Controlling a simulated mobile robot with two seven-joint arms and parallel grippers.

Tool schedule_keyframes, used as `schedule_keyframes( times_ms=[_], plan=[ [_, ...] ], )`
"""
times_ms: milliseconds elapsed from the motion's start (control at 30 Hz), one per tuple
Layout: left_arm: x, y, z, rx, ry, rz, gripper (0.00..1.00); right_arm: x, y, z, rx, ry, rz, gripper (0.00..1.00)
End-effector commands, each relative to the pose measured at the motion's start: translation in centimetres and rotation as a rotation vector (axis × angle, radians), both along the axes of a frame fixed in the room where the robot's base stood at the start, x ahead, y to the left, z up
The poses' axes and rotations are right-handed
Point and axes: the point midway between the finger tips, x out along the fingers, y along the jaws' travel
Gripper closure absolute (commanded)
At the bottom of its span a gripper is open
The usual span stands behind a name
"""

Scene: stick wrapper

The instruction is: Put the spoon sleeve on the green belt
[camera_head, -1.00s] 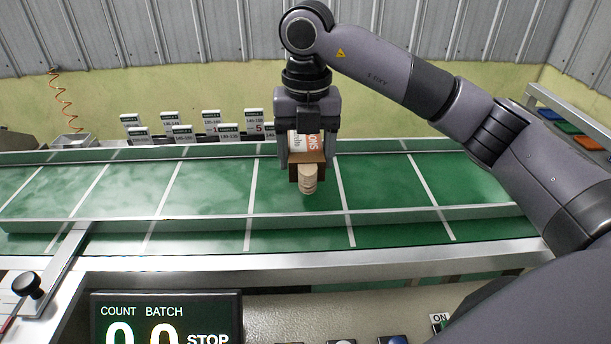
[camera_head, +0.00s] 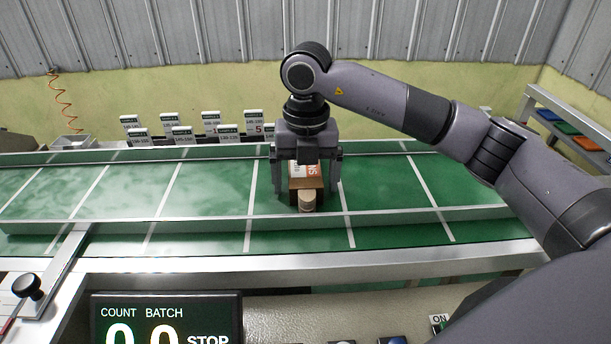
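The spoon sleeve (camera_head: 306,184) is a small brown sleeve with a white and orange label, and pale round wooden spoon ends stick out toward me. It lies on the green belt (camera_head: 210,189), in the lane between two white cross lines. My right gripper (camera_head: 308,181) is above and around it, pointing down. Its fingers stand apart, with a gap on each side of the sleeve, so it is open. The top of the sleeve is partly hidden under the gripper. My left gripper is not in view.
Metal rails (camera_head: 190,218) run along the belt's front and back. Several small number cards (camera_head: 182,134) stand behind the belt. A counter display (camera_head: 165,318) reading STOP is at front left, and coloured trays (camera_head: 566,127) sit at far right. Most of the belt is bare.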

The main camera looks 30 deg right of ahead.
Motion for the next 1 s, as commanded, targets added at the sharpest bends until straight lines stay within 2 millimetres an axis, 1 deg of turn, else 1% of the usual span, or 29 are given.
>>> schedule_keyframes(
  times_ms=[167, 300, 367, 467, 633, 700, 800, 900, 1000],
  plan=[
    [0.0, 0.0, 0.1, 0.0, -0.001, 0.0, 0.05, 0.0, 0.0, 0.1, 0.0, 0.0, 0.0, 0.09],
    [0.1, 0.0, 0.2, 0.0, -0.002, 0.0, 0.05, 0.1, 0.0, 0.9, 0.001, -0.003, 0.0, 0.09],
    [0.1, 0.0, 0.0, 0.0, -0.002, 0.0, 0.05, 0.1, 0.1, 1.8, 0.002, -0.005, 0.001, 0.09],
    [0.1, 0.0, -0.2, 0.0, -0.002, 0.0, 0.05, 0.1, 0.0, 3.9, 0.001, -0.006, 0.001, 0.09],
    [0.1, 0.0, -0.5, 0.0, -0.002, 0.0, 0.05, 0.1, 0.0, 8.0, 0.001, -0.006, 0.001, 0.09],
    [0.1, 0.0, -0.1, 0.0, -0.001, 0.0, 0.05, 0.0, -0.1, 9.2, -0.001, -0.004, 0.0, 0.09],
    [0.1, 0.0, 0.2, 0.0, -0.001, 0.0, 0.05, 0.0, -0.1, 10.6, 0.0, -0.003, -0.001, 0.09],
    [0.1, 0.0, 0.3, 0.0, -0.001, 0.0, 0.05, 0.0, -0.1, 11.5, 0.0, -0.002, 0.0, 0.09],
    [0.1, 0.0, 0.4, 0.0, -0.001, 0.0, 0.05, 0.0, -0.1, 12.1, 0.0, -0.001, 0.0, 0.09]
  ],
)
